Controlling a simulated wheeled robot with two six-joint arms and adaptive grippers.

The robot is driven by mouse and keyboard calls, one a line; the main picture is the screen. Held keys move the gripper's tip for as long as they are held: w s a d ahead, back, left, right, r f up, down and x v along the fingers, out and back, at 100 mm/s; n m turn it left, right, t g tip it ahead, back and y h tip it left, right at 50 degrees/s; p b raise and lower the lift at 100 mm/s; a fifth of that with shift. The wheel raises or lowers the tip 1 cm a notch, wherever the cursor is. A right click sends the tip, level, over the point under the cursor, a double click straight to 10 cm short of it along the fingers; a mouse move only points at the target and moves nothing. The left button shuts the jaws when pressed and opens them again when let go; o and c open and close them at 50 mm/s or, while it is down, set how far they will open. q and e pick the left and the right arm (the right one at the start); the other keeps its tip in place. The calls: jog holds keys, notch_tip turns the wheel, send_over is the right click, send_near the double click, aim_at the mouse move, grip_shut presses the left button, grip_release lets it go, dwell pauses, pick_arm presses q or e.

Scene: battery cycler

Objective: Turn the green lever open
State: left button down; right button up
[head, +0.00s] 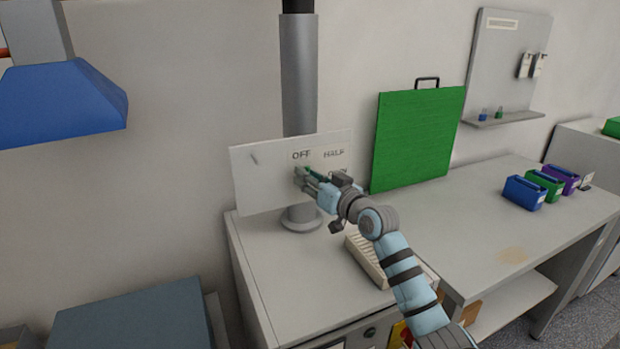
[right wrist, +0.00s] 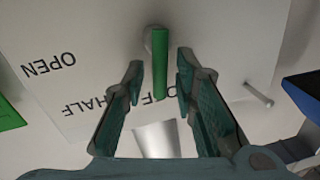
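The green lever (right wrist: 160,62) sits on a white panel marked OFF, HALF and OPEN. In the right wrist view it lies between the two fingers of my right gripper (right wrist: 156,90), with a gap on each side. In the head view the right gripper (head: 306,178) is at the panel (head: 265,180), just below the OFF mark, and hides most of the lever. The right gripper is open around the lever. My left gripper is not in view.
A grey vertical pipe (head: 299,80) stands behind the panel. A beige tray-like object (head: 365,258) lies on the bench below my right arm. A green board (head: 415,140) leans on the wall to the right. A short peg (right wrist: 258,94) sticks out of the panel.

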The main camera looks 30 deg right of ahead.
grip_shut()
jog(key=shift+f+m, duration=0.1)
jog(key=shift+m, duration=0.3)
dwell(0.4)
jog(key=shift+s+d+f+m+t+h+p, duration=0.1)
jog(key=shift+d+f+m+t+h+p, duration=0.4)
jog(key=shift+m, duration=2.35)
jog(key=shift+w+d+f+m+t+h+p, duration=0.25)
jog(key=shift+f+m+h+p, duration=0.35)
jog(key=shift+m, duration=2.2)
jog(key=shift+s+d+f+m+t+h+p, duration=0.25)
jog(key=shift+f+m+t+h+p, duration=0.25)
jog(key=shift+m, duration=2.35)
jog(key=shift+f, duration=0.2)
jog(key=shift+o, duration=1.5)
grip_release()
jog(key=shift+r, duration=0.2)
